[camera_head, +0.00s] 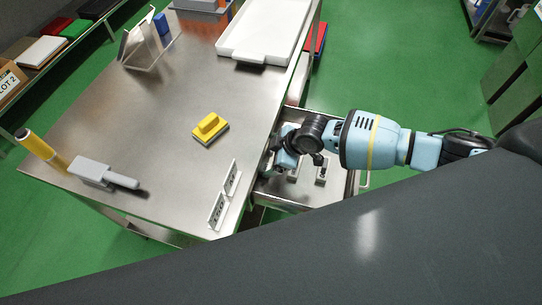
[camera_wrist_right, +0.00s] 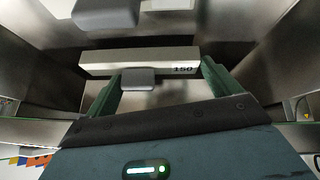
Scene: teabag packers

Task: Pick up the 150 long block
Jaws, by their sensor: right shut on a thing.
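The 150 long block (camera_wrist_right: 130,62) is a pale metal bar with a dark "150" on its right end and a grey knob on its near side. It lies across the right wrist view at my right gripper's fingertips (camera_wrist_right: 160,80). The right finger meets its numbered end; the left finger is partly behind the bar's near edge. My right gripper (camera_head: 284,152) is shut on it, low in the open drawer (camera_head: 300,199). In the head view my arm mostly hides the held block. My left gripper is not in view.
Another small block with a knob (camera_head: 322,170) lies in the drawer. Drawer walls are close.

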